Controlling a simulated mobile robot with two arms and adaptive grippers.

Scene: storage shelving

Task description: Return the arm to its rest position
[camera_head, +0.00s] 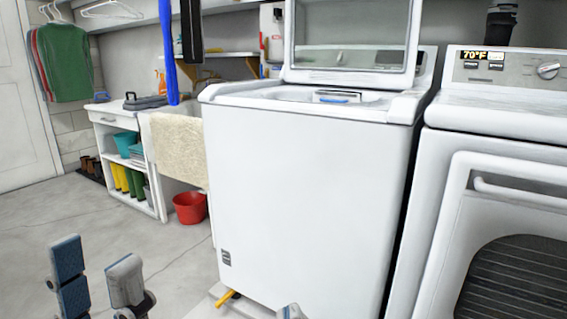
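My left gripper (97,275) is low at the left of the head view, over the grey floor. Its two fingers, with blue and grey pads, stand apart, and only floor shows between them. It is open and holds nothing. The rest of the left arm is out of the picture. A small grey and blue tip (290,312) shows at the bottom edge, in front of the washer; it looks like part of my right gripper. Most of that gripper is cut off, so its fingers cannot be judged.
A white washer (305,185) with its lid raised stands ahead. A dryer (500,130) is on the right. A red bucket (189,208), a beige towel (178,148) and a white shelf unit (109,138) are at the left. The floor (165,255) at front left is clear.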

